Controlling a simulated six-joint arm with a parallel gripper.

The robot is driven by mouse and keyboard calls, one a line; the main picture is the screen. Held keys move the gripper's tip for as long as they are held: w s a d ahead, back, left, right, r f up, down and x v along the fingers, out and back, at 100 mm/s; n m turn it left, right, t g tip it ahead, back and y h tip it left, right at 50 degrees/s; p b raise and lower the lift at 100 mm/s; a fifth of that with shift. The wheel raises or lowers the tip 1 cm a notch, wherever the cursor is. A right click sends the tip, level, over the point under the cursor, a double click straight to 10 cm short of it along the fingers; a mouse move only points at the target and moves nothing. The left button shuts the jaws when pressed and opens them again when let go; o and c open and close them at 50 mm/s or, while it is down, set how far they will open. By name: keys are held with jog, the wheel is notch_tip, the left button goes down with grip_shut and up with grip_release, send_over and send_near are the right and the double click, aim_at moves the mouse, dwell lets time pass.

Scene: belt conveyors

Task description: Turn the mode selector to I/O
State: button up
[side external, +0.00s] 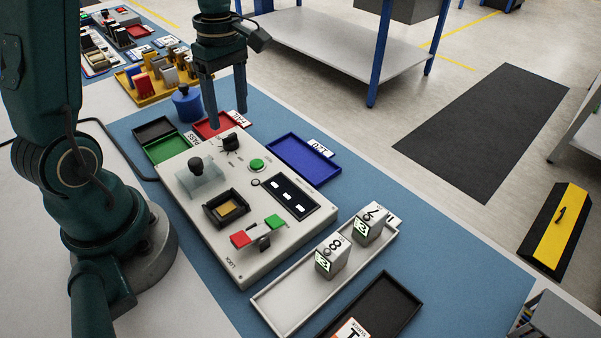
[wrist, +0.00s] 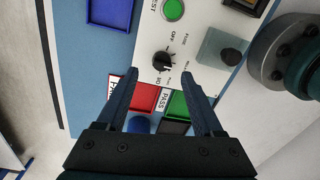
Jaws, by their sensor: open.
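The mode selector is a black rotary knob (side external: 231,142) at the far end of the light grey control panel (side external: 190,225). In the wrist view the knob (wrist: 163,62) has small printed labels around it, including OFF and what looks like I/O. I cannot tell surely which label it points at. My gripper (side external: 228,120) points down above the far end of the panel, close to the knob. In the wrist view my gripper (wrist: 160,73) is open and empty, with the knob seen between and just beyond the fingertips. It appears apart from the knob.
The panel carries a green button (side external: 256,164), a black-knobbed lever (side external: 196,164) and a dark display (side external: 291,195). Red (side external: 211,130), green (side external: 160,149) and blue (side external: 303,158) trays lie close by. A blue round object (side external: 187,105) stands near my gripper.

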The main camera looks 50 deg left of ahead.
aim_at(230, 135)
jog(key=shift+s+a+f, duration=0.1)
jog(key=shift+s+f, duration=0.05)
jog(key=shift+f, duration=0.3)
jog(key=shift+s+f, duration=0.15)
jog(key=shift+f, duration=2.1)
grip_shut()
